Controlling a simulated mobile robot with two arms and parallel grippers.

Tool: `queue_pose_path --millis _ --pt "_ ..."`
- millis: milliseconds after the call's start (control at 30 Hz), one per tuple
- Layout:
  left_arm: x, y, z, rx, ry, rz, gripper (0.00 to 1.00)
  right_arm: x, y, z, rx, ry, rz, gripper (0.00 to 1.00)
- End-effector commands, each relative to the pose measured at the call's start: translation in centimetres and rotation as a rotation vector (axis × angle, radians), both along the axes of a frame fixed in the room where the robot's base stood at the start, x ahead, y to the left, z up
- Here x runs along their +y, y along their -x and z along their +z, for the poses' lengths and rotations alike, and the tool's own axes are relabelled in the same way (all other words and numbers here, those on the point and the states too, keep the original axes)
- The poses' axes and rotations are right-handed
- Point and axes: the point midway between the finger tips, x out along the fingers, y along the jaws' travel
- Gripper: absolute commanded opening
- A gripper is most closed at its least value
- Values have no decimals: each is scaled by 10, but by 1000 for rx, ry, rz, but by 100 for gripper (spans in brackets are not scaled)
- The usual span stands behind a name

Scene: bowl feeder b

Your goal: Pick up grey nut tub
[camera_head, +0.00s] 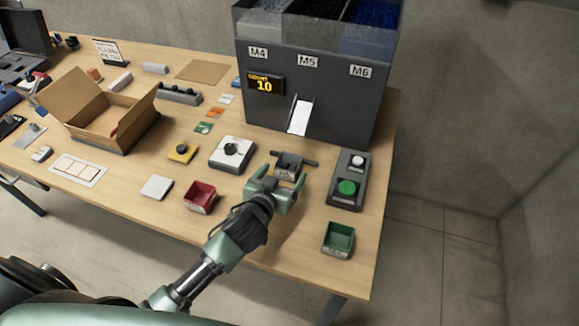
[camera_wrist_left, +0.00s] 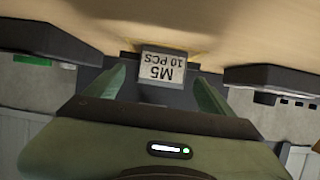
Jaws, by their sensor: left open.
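The grey nut tub (camera_head: 287,166) stands on the table in front of the feeder's chute, at a dark bar-like holder. Its label in the left wrist view (camera_wrist_left: 162,68) reads "M5 10 PCS", upside down. My left gripper (camera_head: 276,184) is open, just on the near side of the tub. In the wrist view its two fingers (camera_wrist_left: 160,92) are on either side of the label; I cannot tell whether they touch the tub. My right gripper is not in view.
The dark feeder (camera_head: 318,98) with M4, M5, M6 bins and a "10" display stands behind the tub. A red tub (camera_head: 200,197) is left, a green tub (camera_head: 338,239) right. A button box (camera_head: 347,181) and a dial box (camera_head: 231,153) flank the gripper.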

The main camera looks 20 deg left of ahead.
Motion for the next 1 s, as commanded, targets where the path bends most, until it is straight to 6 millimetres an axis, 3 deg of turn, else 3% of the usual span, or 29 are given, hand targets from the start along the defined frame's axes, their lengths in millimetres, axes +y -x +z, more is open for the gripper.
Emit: queue_pose_path --millis 333,667,900,1000 --pt "-1 -45 -16 1 -1 1 84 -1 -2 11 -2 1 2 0" --pt "-1 -51 -20 2 0 0 84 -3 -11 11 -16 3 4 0" --pt "-1 -51 -20 2 0 0 18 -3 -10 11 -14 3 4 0" --pt "-1 -51 -20 2 0 0 18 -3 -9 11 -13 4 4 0"
